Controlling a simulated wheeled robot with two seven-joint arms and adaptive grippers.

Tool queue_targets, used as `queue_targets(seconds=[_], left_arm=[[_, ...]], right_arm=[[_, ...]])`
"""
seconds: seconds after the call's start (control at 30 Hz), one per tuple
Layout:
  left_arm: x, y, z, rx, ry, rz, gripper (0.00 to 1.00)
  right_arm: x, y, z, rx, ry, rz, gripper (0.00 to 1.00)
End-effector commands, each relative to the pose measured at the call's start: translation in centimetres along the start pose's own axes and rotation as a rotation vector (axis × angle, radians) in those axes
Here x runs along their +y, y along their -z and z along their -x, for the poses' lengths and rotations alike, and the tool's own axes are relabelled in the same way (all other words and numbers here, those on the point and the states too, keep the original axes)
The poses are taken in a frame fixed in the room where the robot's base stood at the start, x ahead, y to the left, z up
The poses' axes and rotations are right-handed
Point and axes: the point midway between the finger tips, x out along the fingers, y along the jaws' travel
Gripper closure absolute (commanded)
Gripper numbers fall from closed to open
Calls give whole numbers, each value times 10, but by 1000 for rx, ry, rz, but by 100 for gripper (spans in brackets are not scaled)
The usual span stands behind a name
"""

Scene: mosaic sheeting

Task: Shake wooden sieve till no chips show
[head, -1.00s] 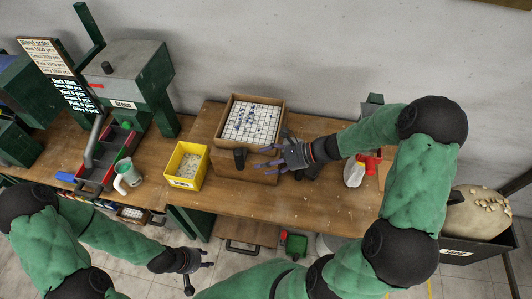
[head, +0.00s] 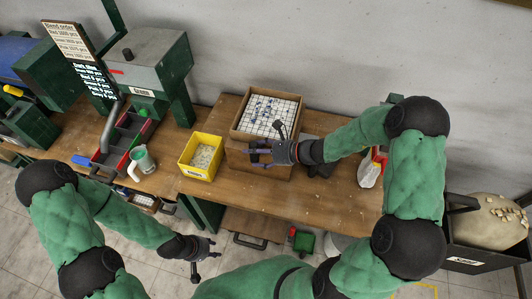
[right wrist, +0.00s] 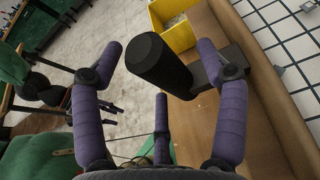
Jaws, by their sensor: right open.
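The wooden sieve (head: 236,127) is a square box on the bench. Its white gridded top holds scattered blue and grey chips. The sieve's wooden side also shows in the right wrist view (right wrist: 262,115), with a black upright handle (right wrist: 158,64) on a dark bracket. My right gripper (head: 252,152) is open at the box's front. In the wrist view its purple fingers stand on either side of the handle, without visibly closing on it. In the head view, the gripper hides the handle. My left gripper (head: 204,262) hangs low in front of the bench, fingers apart and empty.
A yellow bin (head: 184,163) with pale pieces stands left of the sieve. A green-and-white jug (head: 143,160) and a red-edged sorting tray (head: 124,138) are farther left.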

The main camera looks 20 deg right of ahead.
Motion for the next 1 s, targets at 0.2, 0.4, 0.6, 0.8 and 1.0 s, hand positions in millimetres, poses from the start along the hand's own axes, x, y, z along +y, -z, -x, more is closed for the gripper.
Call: queue_targets(seconds=[0.2,0.4,0.6,0.8,1.0], left_arm=[[0,0,-1,0,0,0,60],[0,0,-1,0,0,0,60],[0,0,-1,0,0,0,60],[0,0,-1,0,0,0,60],[-1,0,-2,0,0,0,60]], right_arm=[[1,0,-10,1,-1,-1,26],[0,0,-10,1,-1,-1,26],[0,0,-10,1,-1,-1,71],[0,0,-10,1,0,0,100],[14,0,-10,0,-2,1,100]])
